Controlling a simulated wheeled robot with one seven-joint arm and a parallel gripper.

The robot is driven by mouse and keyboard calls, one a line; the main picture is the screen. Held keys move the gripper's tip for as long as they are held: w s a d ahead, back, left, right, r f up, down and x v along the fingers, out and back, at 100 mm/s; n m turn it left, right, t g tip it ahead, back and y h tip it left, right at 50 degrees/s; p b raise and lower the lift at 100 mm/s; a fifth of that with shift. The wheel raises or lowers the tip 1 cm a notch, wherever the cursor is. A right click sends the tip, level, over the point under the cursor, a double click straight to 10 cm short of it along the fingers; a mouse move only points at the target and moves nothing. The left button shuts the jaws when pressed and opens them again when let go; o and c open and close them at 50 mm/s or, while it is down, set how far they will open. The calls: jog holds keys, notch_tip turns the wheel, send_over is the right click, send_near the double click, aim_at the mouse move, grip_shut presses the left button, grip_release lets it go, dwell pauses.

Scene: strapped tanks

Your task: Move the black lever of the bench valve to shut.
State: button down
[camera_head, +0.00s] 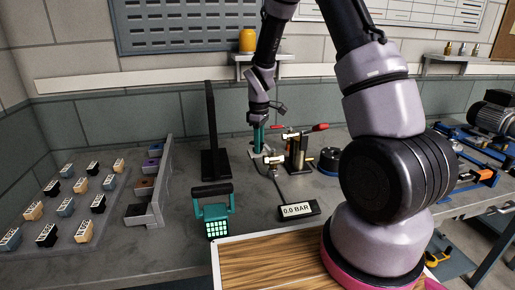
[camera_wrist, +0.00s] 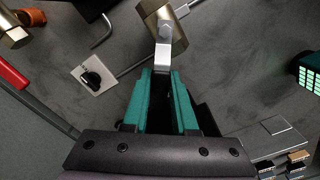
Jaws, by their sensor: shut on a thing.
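The bench valve is a brass body (camera_wrist: 160,22) at the top of the wrist view, with a pale metal lever shank (camera_wrist: 164,52) running from it toward my gripper. My gripper (camera_wrist: 164,75) has its teal fingers closed around the outer part of this lever; the black grip is mostly hidden between them. The lever itself is hardly visible there.
A red-handled lever (camera_head: 312,127) on a taller brass fitting stands just behind right. A black knob on a pale plate (camera_wrist: 104,90) lies left of the fingers. A black upright (camera_head: 212,130) stands left, a gauge reading 0.0 BAR (camera_head: 298,210) in front, a teal lamp-like device (camera_head: 215,212) front left.

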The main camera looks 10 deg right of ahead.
jog(key=m, duration=0.1)
jog(key=w+d+m, duration=0.1)
jog(key=m, duration=0.1)
jog(key=shift+w+d+m, duration=0.15)
jog(key=shift+m, duration=0.15)
jog(key=m, duration=0.1)
jog(key=d+m, duration=0.1)
jog(key=m, duration=0.1)
jog(key=shift+w+d+m, duration=0.25)
jog(key=shift+w+m, duration=0.05)
jog(key=shift+w, duration=0.05)
